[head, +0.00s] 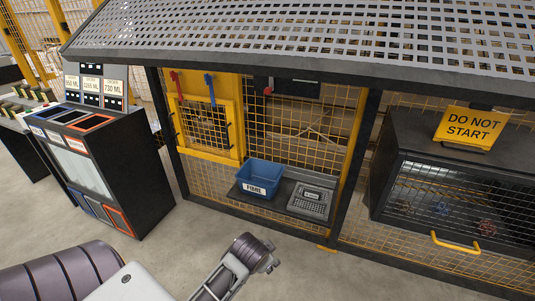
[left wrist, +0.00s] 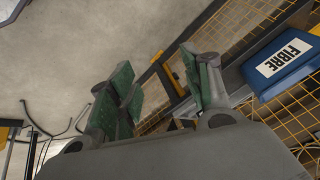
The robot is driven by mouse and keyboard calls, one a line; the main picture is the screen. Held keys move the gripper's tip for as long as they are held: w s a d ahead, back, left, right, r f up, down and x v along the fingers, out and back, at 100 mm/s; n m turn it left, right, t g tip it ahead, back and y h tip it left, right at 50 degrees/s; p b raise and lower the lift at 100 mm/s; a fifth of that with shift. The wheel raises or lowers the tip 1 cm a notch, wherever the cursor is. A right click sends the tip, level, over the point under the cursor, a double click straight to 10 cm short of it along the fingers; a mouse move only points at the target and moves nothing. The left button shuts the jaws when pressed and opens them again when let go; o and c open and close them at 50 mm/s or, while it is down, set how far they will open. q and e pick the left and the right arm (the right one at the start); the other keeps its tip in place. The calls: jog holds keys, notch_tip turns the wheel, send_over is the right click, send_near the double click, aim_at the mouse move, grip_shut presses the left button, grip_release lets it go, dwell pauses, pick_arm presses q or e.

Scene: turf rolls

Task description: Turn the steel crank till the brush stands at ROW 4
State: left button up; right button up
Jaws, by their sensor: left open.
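I cannot make out the steel crank, the brush or a ROW 4 mark in either view. My left gripper (head: 268,262) is low in the head view, over the floor in front of the mesh enclosure. In the left wrist view its two green-padded fingers (left wrist: 163,92) stand apart with nothing between them. The blue FIBRE bin (head: 260,178) is beyond the gripper on a shelf. This bin (left wrist: 283,62) also shows at the right of the left wrist view, apart from the fingers. My right gripper is not in view.
A yellow mesh enclosure (head: 300,142) has a perforated roof (head: 320,30). A black sorting unit (head: 150,185) stands left. The floor between is clear.

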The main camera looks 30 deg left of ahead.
pick_arm(q)
jog(key=w+a+r+m+t+y, duration=0.3)
jog(key=w+a+r, duration=0.4)
jog(key=w, duration=0.3)
jog(key=w+a+r+m+t+y, duration=0.2)
jog(key=w+a+r+m+t, duration=0.2)
jog(key=w+a+r, duration=0.5)
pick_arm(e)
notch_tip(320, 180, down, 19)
pick_arm(q)
jog(key=w+a+r+m+t+y, duration=0.2)
jog(key=w+a+r+m+t, duration=0.1)
jog(key=w+r, duration=0.4)
jog(key=w+a+r+m+t+y, duration=0.1)
jog(key=w+a+r+m+t, duration=0.2)
jog(key=w+r+m, duration=0.4)
notch_tip(320, 180, up, 4)
jog(key=shift+w+a+r+y, duration=0.1)
jog(key=shift+w+a+y, duration=0.4)
jog(key=shift+a, duration=0.4)
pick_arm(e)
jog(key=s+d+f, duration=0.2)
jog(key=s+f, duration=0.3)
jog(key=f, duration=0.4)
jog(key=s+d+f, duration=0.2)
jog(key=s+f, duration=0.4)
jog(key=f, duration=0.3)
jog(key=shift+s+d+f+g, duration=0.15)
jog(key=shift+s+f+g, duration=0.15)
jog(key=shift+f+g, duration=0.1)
